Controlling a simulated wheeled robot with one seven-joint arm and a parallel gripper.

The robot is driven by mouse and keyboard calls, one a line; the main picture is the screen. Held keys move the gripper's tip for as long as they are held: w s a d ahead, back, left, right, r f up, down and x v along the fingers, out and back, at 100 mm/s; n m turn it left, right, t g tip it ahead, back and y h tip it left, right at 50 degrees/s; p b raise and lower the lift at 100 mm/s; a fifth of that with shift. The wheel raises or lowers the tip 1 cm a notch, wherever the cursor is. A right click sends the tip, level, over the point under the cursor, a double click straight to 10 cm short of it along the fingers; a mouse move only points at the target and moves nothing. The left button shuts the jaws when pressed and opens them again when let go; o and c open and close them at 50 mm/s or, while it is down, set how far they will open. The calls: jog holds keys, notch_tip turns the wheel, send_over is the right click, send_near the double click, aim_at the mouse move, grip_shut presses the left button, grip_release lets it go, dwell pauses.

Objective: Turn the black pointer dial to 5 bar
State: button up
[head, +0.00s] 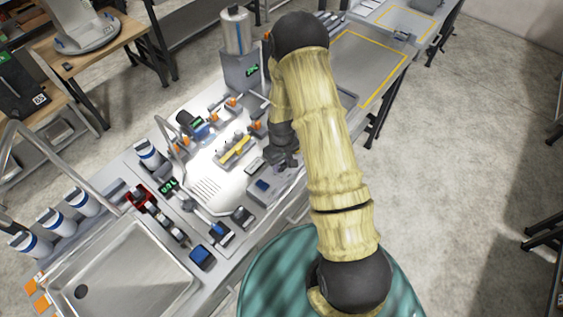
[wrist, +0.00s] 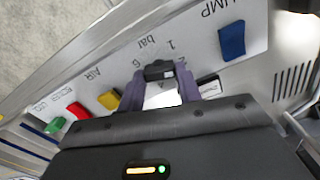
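The black dial (wrist: 158,71) is in the wrist view, near the middle, on a pale panel printed "1", "bar" and "6". My gripper (wrist: 160,78) has its two purple-grey fingers spread, one on each side of the dial. The fingertips are at or very close to its sides; I cannot tell whether they press on it. The reading of the pointer cannot be made out, and my gripper's body covers the near part of the panel. In the head view my gripper (head: 284,162) is low over the front of the bench, and the dial cannot be made out there.
In the head view, a sink (head: 125,270) and bottles (head: 83,200) stand at left.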

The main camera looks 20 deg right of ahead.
jog(key=c, duration=0.4)
